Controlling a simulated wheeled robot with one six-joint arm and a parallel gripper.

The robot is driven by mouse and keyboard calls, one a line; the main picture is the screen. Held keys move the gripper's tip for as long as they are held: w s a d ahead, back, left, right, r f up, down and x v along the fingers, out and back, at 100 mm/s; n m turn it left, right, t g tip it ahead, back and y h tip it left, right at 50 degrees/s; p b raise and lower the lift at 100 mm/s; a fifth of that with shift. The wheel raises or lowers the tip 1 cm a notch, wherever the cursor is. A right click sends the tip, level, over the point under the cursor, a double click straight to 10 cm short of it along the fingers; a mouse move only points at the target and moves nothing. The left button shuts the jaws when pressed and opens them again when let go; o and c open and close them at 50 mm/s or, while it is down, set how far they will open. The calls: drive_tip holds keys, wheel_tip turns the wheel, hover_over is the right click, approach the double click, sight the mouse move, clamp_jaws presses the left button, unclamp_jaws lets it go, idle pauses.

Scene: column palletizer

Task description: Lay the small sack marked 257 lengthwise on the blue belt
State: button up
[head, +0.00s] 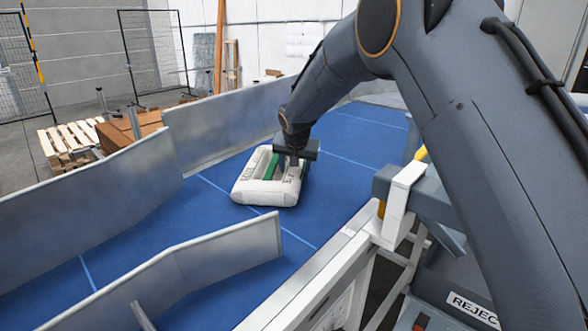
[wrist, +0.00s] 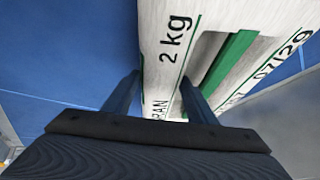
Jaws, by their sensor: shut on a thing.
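A small white sack (head: 265,190) with green stripes is at the blue belt (head: 340,195) in the head view. My gripper (head: 287,163) reaches down onto it from above and is shut on it. In the wrist view the sack (wrist: 213,45) shows "2 kg" and part of other printing, with one finger of my gripper (wrist: 163,90) at each side of a gripped portion. The number 257 is not readable. I cannot tell whether the sack rests fully on the belt or hangs just above it.
Grey metal guide walls (head: 225,120) run along the belt's far side, and another angled guide (head: 190,275) stands nearer. A white-edged frame (head: 320,275) borders the belt at the right. A wooden pallet (head: 68,142) and brown boxes (head: 130,130) stand beyond. Bare belt lies around the sack.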

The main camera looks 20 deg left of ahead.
sight(285, 179)
drive_tip(key=shift+f+m+b, duration=0.1)
drive_tip(key=shift+m+b, duration=0.3)
drive_tip(key=shift+b, duration=0.2)
drive_tip(key=shift+m+h+b, duration=1.2)
drive_tip(key=shift+m+b, duration=0.5)
drive_tip(key=shift+b, duration=0.9)
drive_tip(key=shift+d+m+h+b, duration=0.1)
drive_tip(key=shift+m+h+b, duration=0.3)
drive_tip(key=shift+m+b, duration=0.25)
drive_tip(key=shift+m, duration=0.25)
drive_tip(key=shift+m+h+b, duration=0.3)
drive_tip(key=shift+m+b, duration=0.1)
drive_tip(key=shift+m, duration=0.1)
drive_tip(key=shift+s, duration=0.2)
drive_tip(key=shift+s+a+f+b, duration=0.1)
drive_tip(key=shift+s+b, duration=0.2)
drive_tip(key=shift+s, duration=0.9)
drive_tip(key=shift+s+a+f+b, duration=0.15)
drive_tip(key=shift+s+b, duration=0.15)
drive_tip(key=shift+s, duration=0.85)
drive_tip(key=shift+s+a+f+b, duration=0.1)
drive_tip(key=shift+s+b, duration=0.2)
drive_tip(key=shift+s, duration=0.9)
